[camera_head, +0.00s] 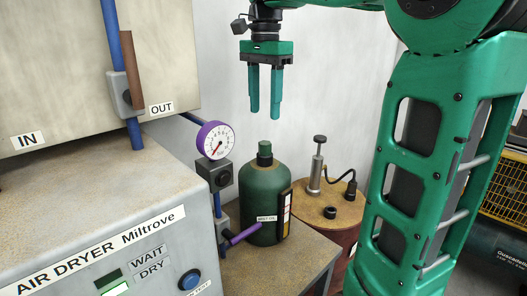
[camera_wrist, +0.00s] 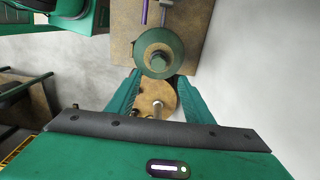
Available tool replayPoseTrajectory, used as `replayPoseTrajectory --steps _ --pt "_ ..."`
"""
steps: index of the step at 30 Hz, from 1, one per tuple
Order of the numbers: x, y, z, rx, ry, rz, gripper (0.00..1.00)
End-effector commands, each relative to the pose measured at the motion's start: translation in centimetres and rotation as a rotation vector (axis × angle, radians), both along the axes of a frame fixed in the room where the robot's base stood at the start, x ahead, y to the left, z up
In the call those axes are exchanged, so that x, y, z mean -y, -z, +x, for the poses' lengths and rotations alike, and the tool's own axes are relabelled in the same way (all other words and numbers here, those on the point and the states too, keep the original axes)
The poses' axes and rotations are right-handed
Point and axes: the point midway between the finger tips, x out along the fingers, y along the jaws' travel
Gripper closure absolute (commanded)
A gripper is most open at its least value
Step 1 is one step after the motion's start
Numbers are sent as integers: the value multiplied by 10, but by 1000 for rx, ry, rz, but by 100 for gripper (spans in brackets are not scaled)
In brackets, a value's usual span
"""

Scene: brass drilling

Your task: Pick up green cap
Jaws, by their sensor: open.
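The green cap (camera_head: 265,149) sits on the neck of a dark green bottle (camera_head: 265,190), which stands upright on a small table. My gripper (camera_head: 265,112) points down above the cap, open and empty, with a gap between fingertips and cap. In the wrist view the cap (camera_wrist: 158,62) shows as a small dark green piece at the centre of the round bottle top (camera_wrist: 159,42), just beyond the spread fingertips (camera_wrist: 158,80). The cap is not between the fingers' visible lengths.
A pressure gauge (camera_head: 215,140) with a purple rim and a purple lever (camera_head: 244,234) stand close left of the bottle. The grey air dryer (camera_head: 105,235) fills the lower left. A rusty drum (camera_head: 335,214) with a hand pump (camera_head: 317,168) stands to the right.

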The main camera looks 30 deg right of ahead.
Motion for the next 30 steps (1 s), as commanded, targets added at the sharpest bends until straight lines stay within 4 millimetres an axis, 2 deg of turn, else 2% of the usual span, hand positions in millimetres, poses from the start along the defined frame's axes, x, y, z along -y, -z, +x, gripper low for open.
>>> replayPoseTrajectory --steps 6,16,24,30 --pt "1 33 -1 -2 4 2 53" --pt "2 58 -2 0 4 1 53" --pt "0 94 -3 -1 4 2 53" --pt "1 101 -3 0 4 1 53"
